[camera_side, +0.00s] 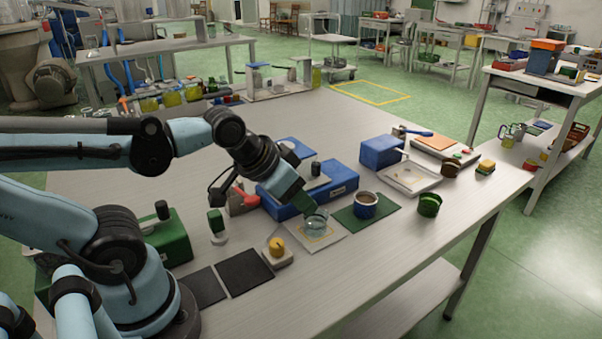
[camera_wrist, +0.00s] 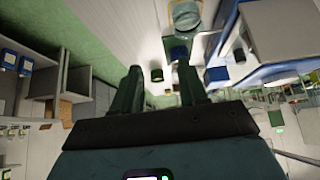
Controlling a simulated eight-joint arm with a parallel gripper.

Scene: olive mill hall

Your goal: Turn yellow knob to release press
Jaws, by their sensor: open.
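The yellow knob (camera_side: 277,245) sits on a small pale base on the table, in the side view. I cannot make it out clearly in the wrist view. My gripper (camera_side: 303,203), with dark green fingers, points down to the right, above and behind the knob and apart from it. In the wrist view its two fingers (camera_wrist: 158,72) stand apart with nothing held between them. A clear glass beaker (camera_side: 316,222) stands on a white, yellow-outlined mat close to the fingertips in the side view. It also shows at the top of the wrist view (camera_wrist: 187,14). I cannot tell which device is the press.
A blue box unit (camera_side: 318,190) lies behind the beaker. A dark blue cup (camera_side: 365,206) stands on a green mat (camera_side: 384,216) to the right, then a green pot (camera_side: 428,206). Two dark mats (camera_side: 244,271) lie left of the knob. The table's front right is clear.

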